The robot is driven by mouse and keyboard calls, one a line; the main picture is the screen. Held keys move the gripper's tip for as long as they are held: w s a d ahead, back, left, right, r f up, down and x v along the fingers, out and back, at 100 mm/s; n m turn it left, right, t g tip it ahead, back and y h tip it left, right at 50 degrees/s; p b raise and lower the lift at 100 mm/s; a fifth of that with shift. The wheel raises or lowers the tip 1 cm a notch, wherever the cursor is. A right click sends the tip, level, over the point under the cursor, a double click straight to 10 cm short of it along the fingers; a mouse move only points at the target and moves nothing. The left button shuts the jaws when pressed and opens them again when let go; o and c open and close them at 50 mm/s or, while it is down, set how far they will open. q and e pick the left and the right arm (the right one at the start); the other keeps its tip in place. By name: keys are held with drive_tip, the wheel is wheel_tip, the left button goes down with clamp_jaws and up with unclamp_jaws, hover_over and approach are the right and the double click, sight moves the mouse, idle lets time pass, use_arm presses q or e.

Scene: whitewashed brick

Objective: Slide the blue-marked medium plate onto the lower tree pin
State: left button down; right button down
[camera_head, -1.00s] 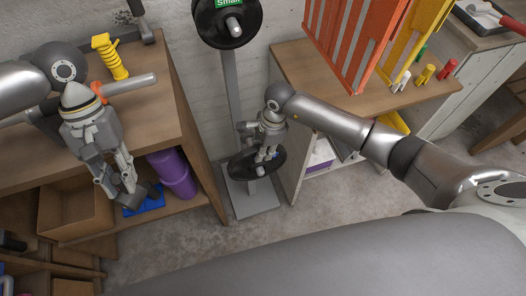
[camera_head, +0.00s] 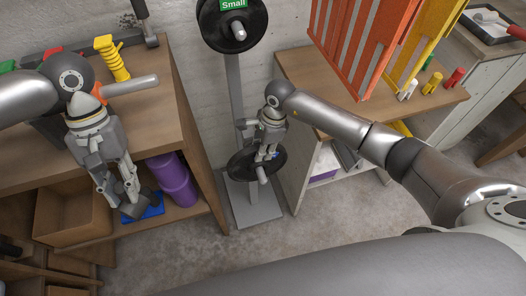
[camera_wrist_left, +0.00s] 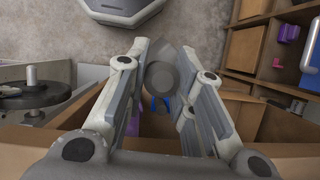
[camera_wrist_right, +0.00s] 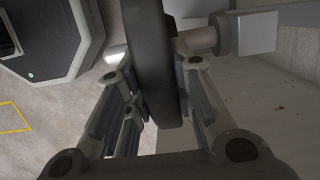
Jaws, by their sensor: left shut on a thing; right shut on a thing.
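The black medium plate (camera_head: 243,165) is in my right gripper (camera_head: 268,151), with a small blue mark (camera_head: 275,155) beside the fingers. The lower pin (camera_head: 263,174) of the grey tree (camera_head: 236,100) sticks out in front of the plate. In the right wrist view the plate (camera_wrist_right: 152,65) is edge-on between the fingers, with pin showing on both sides, so it appears to be around the pin. A gap remains between plate and post. My left gripper (camera_head: 130,196) is shut on a dark grey round-ended thing (camera_wrist_left: 162,75) at the left shelf.
A black plate (camera_head: 222,18) labelled Small sits on the upper pin. The left shelf holds a purple roller (camera_head: 173,180), a blue object (camera_head: 152,208) and a cardboard box (camera_head: 75,215). A wooden cabinet (camera_head: 300,65) stands close right of the tree. Floor in front is clear.

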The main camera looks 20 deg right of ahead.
use_arm(q)
drive_tip(key=shift+f, duration=0.15)
use_arm(e)
drive_tip(key=shift+w+a+r, duration=0.1)
drive_tip(key=shift+w+r, duration=0.15)
drive_tip(key=shift+w, duration=0.1)
use_arm(q)
drive_tip(key=shift+f+b, duration=0.75)
drive_tip(key=shift+b, duration=0.1)
use_arm(e)
drive_tip(key=shift+w, duration=0.8)
use_arm(q)
drive_tip(key=shift+f, duration=0.1)
use_arm(e)
drive_tip(key=shift+w, duration=0.15)
use_arm(q)
drive_tip(key=shift+f+b, duration=0.35)
drive_tip(key=shift+b, duration=0.1)
use_arm(e)
drive_tip(key=shift+w, duration=0.35)
use_arm(q)
drive_tip(key=shift+f, duration=0.2)
use_arm(e)
drive_tip(key=shift+w, duration=0.25)
use_arm(q)
drive_tip(key=shift+f+b, duration=0.3)
drive_tip(key=shift+b, duration=0.2)
use_arm(e)
drive_tip(key=shift+w+a, duration=0.1)
drive_tip(key=shift+w, duration=0.2)
